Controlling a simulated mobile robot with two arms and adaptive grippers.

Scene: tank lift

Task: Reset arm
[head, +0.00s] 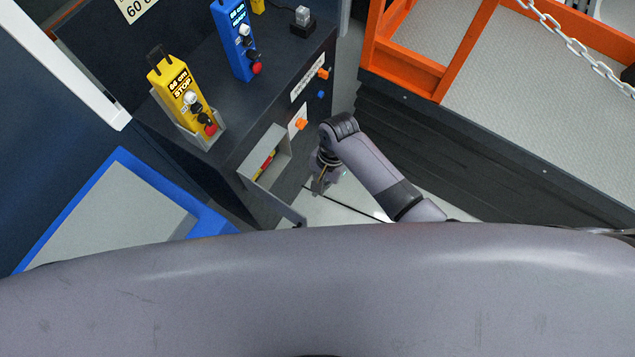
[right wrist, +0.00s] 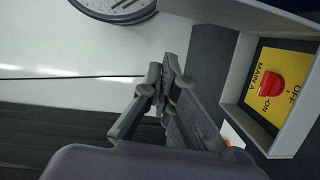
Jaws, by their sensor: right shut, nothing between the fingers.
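My right gripper (head: 319,185) hangs low beside the dark control cabinet, in front of an open grey switch box (head: 250,172). In the right wrist view my right gripper (right wrist: 166,80) is shut with nothing between its fingers. The switch box (right wrist: 240,66) stands to its right there, apart from the fingers. Inside the box a red rotary switch (right wrist: 271,87) sits on a yellow plate (right wrist: 267,58) marked MAIN, OFF and ON. My left gripper is not in the head view.
A yellow pendant (head: 176,88) in a holder and a blue pendant (head: 233,38) are on the cabinet top (head: 215,85). Orange knobs (head: 301,124) stick out of its front. An orange-framed platform (head: 405,68) with a chain (head: 566,41) stands at the right. Pale floor shows below the gripper.

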